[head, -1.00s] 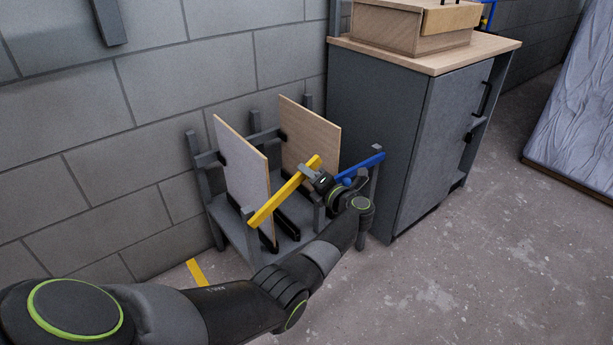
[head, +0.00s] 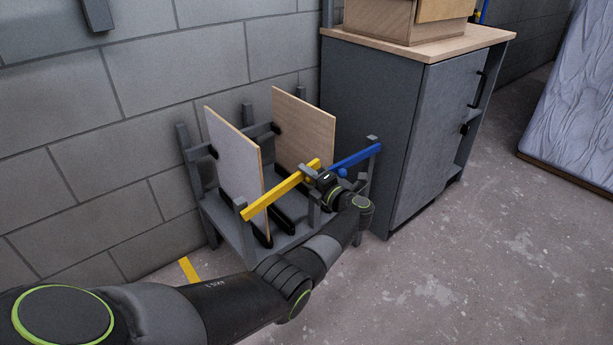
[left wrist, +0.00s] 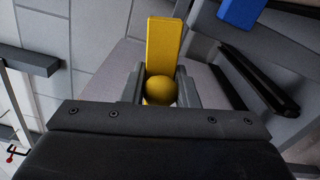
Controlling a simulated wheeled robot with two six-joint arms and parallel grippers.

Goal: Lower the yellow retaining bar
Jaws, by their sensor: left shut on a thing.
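The yellow retaining bar (head: 278,190) crosses the front of a grey rack, in front of the pale panel (head: 233,165). Its left end meets a front post; its right end is tilted up, more steeply than the blue bar (head: 355,157) beside it. My left gripper (head: 316,178) is at the bar's raised right end. In the left wrist view the fingers (left wrist: 160,88) are shut on the round yellow knob (left wrist: 161,91) of the bar, which extends away beyond them. My right gripper is out of view.
The grey rack (head: 222,222) stands by the block wall and also holds a wooden panel (head: 305,130). A grey cabinet (head: 430,135) with a wooden top stands close on the right. A yellow strip (head: 189,270) marks the floor. Open floor lies at front right.

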